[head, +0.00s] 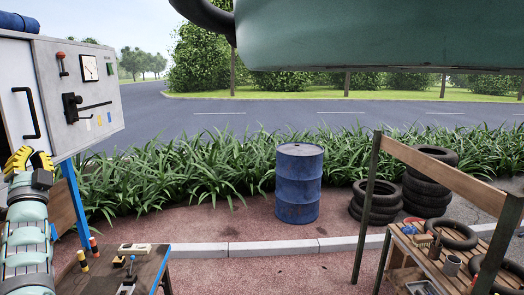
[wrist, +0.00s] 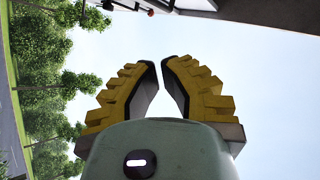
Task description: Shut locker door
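A pale panel with a black bar handle (head: 27,112), which looks like the locker door (head: 14,95), is on the white cabinet at the left edge of the head view. Its left part is cut off, and I cannot tell how far it stands open. My gripper (head: 28,157) is just below the handle, its yellow fingers near the cabinet's lower edge; I see no clear contact. In the wrist view my gripper (wrist: 161,64) has its fingertips close together with a narrow gap of sky between them, and nothing is held.
The cabinet's grey control panel (head: 82,92) carries a red-knobbed lever, a gauge and a black switch. A small bench (head: 145,270) with tools stands below it. A blue drum (head: 299,183), stacked tyres and a wooden shelf (head: 440,170) stand to the right. The paving between is clear.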

